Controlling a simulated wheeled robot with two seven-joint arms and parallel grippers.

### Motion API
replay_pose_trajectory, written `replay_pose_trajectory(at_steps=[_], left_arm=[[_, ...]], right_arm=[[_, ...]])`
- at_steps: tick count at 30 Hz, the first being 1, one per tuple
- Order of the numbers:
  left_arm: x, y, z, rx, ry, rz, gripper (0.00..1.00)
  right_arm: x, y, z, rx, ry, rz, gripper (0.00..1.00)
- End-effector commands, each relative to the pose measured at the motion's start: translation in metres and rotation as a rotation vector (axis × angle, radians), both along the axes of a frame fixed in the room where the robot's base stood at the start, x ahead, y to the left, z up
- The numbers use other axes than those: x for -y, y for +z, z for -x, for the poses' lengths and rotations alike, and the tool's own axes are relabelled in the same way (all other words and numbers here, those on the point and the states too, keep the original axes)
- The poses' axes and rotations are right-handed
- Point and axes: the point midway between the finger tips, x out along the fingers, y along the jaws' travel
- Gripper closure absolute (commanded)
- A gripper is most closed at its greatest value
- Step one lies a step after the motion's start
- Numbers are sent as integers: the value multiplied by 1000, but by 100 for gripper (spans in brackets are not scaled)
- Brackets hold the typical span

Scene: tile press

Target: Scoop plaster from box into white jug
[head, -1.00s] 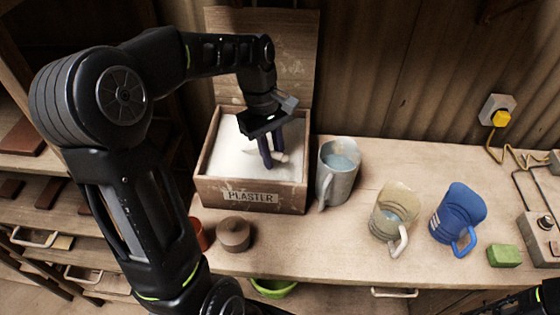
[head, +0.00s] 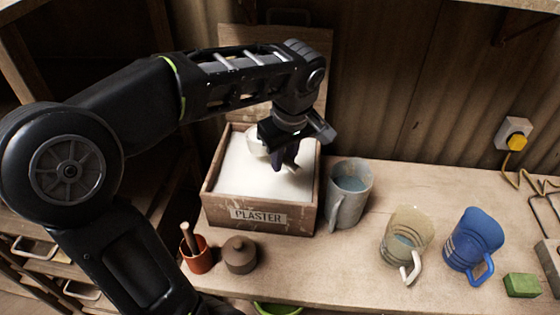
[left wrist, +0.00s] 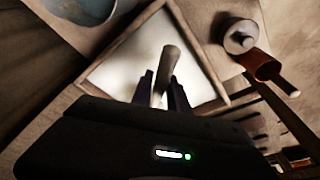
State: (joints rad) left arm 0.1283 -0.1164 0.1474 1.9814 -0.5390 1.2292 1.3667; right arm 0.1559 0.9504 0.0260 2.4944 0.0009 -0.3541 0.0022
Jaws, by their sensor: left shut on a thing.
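The plaster box (head: 262,217) is an open wooden box full of white plaster (head: 262,178). My left gripper (head: 288,165) is over the plaster, pointing down, shut on a scoop (head: 256,145) whose pale bowl shows to its left. In the left wrist view the scoop's handle (left wrist: 166,72) stands between the fingers. Whether the bowl holds plaster cannot be seen. A pale grey-white jug (head: 347,203) with bluish water stands right of the box. A cream see-through jug (head: 405,235) with a white handle stands further right, also with some liquid. My right gripper is out of view.
A blue jug (head: 473,240) and a green block (head: 522,285) are at the right. A lidded brown pot (head: 239,255) and a terracotta cup (head: 197,257) holding a handled tool stand before the box. A yellow plug (head: 516,141) with a cable is on the wall.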

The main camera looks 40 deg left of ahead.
Motion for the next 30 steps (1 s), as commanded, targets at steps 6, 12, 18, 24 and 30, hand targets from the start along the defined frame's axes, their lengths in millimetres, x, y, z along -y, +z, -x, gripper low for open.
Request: replay_pose_trajectory(at_steps=[6,12,18,24,30], left_arm=[[20,16,8,18,-5,-42,100],[36,29,14,33,-5,-75,100],[44,36,18,40,-2,-95,100],[46,38,19,41,-2,-100,100],[46,38,19,41,-2,-99,100]], right_arm=[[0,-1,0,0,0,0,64],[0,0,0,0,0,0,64],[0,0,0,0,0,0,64],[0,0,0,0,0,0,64],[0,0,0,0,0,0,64]])
